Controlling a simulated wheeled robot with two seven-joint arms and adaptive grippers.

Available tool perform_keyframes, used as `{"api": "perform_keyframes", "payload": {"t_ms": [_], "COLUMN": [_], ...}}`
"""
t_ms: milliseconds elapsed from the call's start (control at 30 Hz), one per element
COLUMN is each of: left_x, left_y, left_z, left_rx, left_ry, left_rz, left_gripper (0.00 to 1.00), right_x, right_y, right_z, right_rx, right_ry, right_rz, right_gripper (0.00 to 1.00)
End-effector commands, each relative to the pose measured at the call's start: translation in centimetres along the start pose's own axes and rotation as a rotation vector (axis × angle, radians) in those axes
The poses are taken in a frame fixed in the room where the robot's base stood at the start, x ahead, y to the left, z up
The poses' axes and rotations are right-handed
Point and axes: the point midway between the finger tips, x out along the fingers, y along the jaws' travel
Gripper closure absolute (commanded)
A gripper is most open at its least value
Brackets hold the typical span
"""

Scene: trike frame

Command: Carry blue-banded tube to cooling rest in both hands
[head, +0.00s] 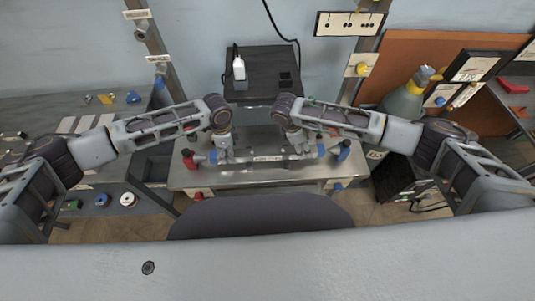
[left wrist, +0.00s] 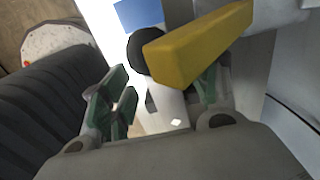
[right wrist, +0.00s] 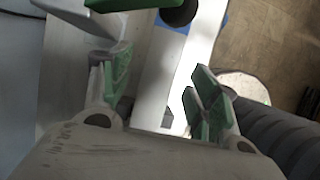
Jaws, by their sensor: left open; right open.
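The pale blue-banded tube (head: 296,157) lies crosswise on the metal bench, a blue band near each end. My left gripper (head: 224,155) is over its left part, and my right gripper (head: 298,147) is over its right part. In the left wrist view the open fingers (left wrist: 160,98) stand on either side of the white tube; a yellow handle (left wrist: 200,45) partly hides the right finger. In the right wrist view the open fingers (right wrist: 160,80) also flank the white tube (right wrist: 168,60), with a green handle at the top. Contact with the tube cannot be told.
A red-ended part (head: 188,158) and a dark blue-ended part (head: 343,150) stand at the tube's ends. A dark stand (head: 262,70) with a white bottle (head: 239,68) is behind. A grey-green bottle (head: 403,101) stands at right. A side bench (head: 70,115) is at left.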

Motion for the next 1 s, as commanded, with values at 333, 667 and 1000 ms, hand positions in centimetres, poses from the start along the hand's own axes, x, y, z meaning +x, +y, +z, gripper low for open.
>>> {"api": "perform_keyframes", "payload": {"t_ms": [333,667,1000], "left_x": [3.0,3.4,3.4], "left_y": [0.0,0.0,0.0], "left_z": [0.0,0.0,0.0], "left_rx": [-0.001,0.0,0.0], "left_ry": [-0.001,0.0,0.0], "left_rz": [0.001,0.0,0.0], "left_gripper": [0.39,0.39,0.74], "right_x": [3.1,3.4,3.4], "right_y": [0.0,0.0,0.0], "right_z": [0.0,0.0,0.0], "right_rx": [0.001,0.001,0.001], "right_ry": [0.0,0.0,0.0], "right_rz": [-0.001,0.0,0.0], "right_gripper": [0.39,0.39,0.74]}}
